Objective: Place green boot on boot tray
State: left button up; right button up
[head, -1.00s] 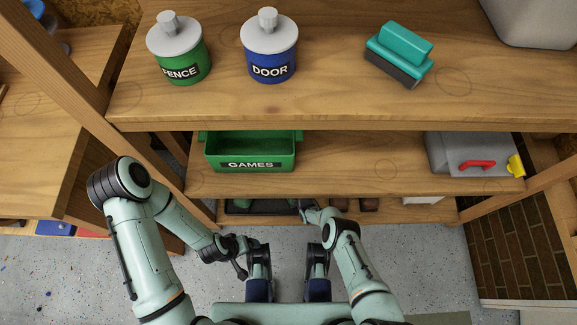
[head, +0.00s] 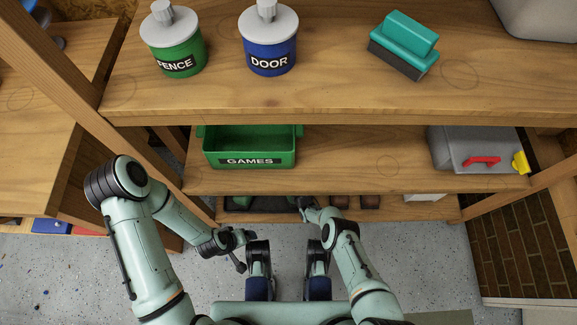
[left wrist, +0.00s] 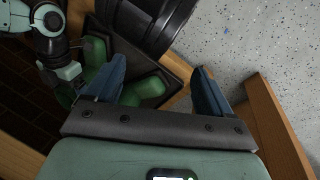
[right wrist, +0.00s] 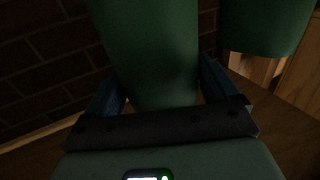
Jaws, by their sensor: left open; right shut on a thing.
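My right gripper (right wrist: 160,82) is shut on a green boot (right wrist: 150,45), which fills the middle of the right wrist view. Another green boot shaft (right wrist: 265,25) hangs into that view at upper right, apart from the held one. The dark boot tray (head: 262,207) is on the lowest shelf, partly hidden under the middle shelf. In the left wrist view, green boot parts (left wrist: 146,88) show over the dark tray (left wrist: 176,66); whether they touch it I cannot tell. My left gripper (left wrist: 160,70) is open and empty, in front of the shelf.
Brown footwear (head: 355,201) stands right of the tray on the lowest shelf. Above are a green GAMES bin (head: 250,160) and a grey case (head: 475,150). A wooden shelf post (head: 70,75) stands at left. The middle shelf's centre is clear.

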jog(key=shift+f+b, duration=0.4)
jog(key=shift+f, duration=0.05)
jog(key=o, duration=1.7)
